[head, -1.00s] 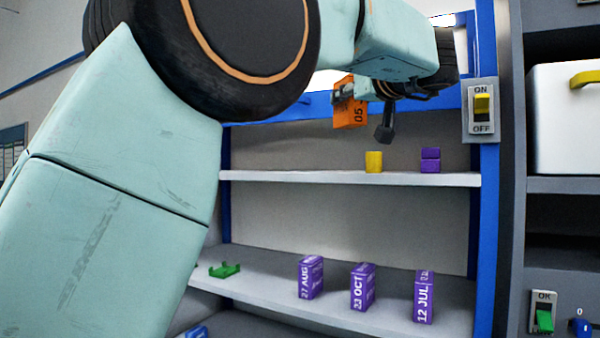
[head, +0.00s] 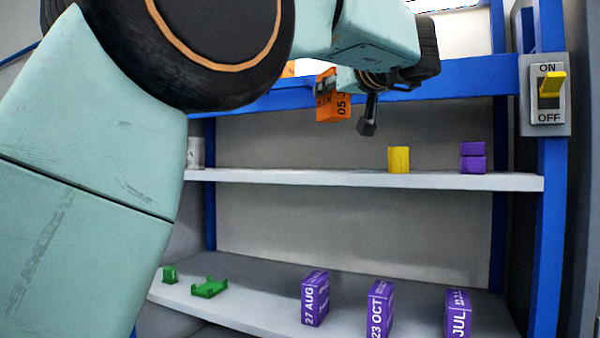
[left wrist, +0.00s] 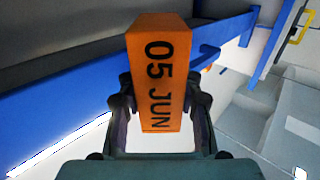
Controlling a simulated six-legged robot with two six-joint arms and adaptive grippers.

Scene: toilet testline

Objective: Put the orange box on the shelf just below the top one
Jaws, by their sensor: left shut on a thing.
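The orange box (head: 331,108), marked "05 JUN", is held in my left gripper (head: 345,103), up at the blue beam of the rack. In the left wrist view the orange box (left wrist: 157,75) sits upright between the two dark fingers of the gripper (left wrist: 160,105). A lower shelf (head: 255,300) carries several purple dated boxes (head: 315,298). The box is apart from both shelves. My right gripper is not in view.
Blue beam (head: 460,78) runs across the rack above the upper shelf. Green parts (head: 209,288) lie at the lower shelf's left. A white cylinder (head: 195,152) stands at the upper shelf's left end. An ON/OFF switch (head: 548,92) is at right. The upper shelf's middle is clear.

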